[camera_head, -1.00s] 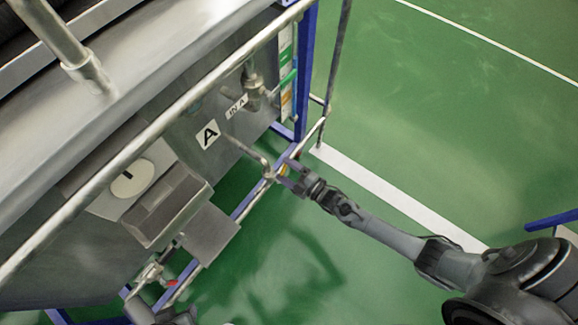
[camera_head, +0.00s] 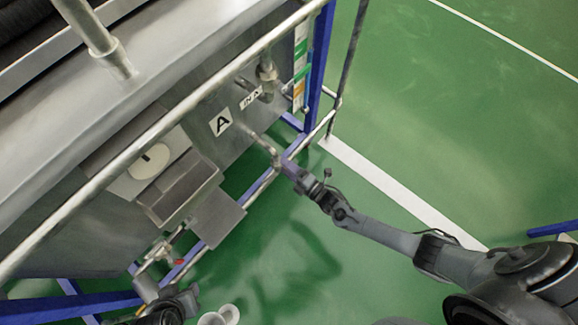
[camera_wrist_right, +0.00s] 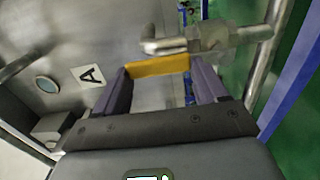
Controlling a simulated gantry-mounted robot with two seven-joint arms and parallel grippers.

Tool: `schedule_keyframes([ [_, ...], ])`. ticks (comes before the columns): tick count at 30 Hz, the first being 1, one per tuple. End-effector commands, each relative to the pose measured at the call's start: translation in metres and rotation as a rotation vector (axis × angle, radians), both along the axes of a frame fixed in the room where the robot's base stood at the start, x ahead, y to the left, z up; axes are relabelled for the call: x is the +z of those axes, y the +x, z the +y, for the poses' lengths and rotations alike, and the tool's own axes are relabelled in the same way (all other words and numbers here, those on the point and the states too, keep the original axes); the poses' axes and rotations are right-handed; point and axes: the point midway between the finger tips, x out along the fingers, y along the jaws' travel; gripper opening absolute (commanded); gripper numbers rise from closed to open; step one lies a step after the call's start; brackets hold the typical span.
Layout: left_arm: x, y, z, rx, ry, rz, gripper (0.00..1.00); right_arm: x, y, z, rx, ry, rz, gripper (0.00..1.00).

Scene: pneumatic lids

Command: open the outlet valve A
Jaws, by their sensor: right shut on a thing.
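The outlet valve A sits on a pipe below the "A" label (camera_head: 220,122) on the grey tank. Its yellow handle (camera_wrist_right: 158,67) shows in the right wrist view, spanning the gap between my two purple fingers, beside the metal valve body (camera_wrist_right: 208,37). My right gripper (camera_head: 284,168) is at the pipe end in the head view and is shut on the yellow handle. The fingers hide the handle in the head view. A dark part of my left arm (camera_head: 168,303) shows at the lower left; its fingers cannot be made out.
A metal rail (camera_head: 160,145) runs diagonally in front of the tank. A blue post (camera_head: 318,65) and a thin upright pole (camera_head: 349,65) stand behind the valve. A small red-handled valve (camera_head: 179,261) is at the lower left. Green floor right of the valve is open.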

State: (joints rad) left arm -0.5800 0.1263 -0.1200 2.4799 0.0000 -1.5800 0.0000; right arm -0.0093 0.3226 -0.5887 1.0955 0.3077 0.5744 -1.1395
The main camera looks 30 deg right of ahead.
Motion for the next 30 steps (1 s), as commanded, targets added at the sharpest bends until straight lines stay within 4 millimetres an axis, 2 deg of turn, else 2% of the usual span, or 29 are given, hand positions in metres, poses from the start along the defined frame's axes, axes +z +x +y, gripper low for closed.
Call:
schedule_keyframes([
  [11,0.000,0.000,0.000,0.000,0.000,0.000,0.43,-0.001,0.000,0.000,-0.001,-0.010,-0.002,0.17],
  [12,0.000,0.000,0.000,0.001,-0.001,0.000,0.43,-0.001,0.000,0.000,0.000,-0.009,-0.001,0.78],
  [16,0.000,0.000,-0.001,0.004,-0.005,0.000,0.43,-0.001,0.000,0.000,0.000,-0.008,-0.001,0.98],
  [25,0.001,0.000,-0.003,0.008,-0.012,0.000,0.43,0.000,-0.001,0.000,0.000,-0.006,-0.001,0.98],
  [30,0.006,0.000,-0.003,0.008,-0.011,0.000,0.43,0.001,-0.011,-0.004,0.000,-0.006,0.001,0.98],
])
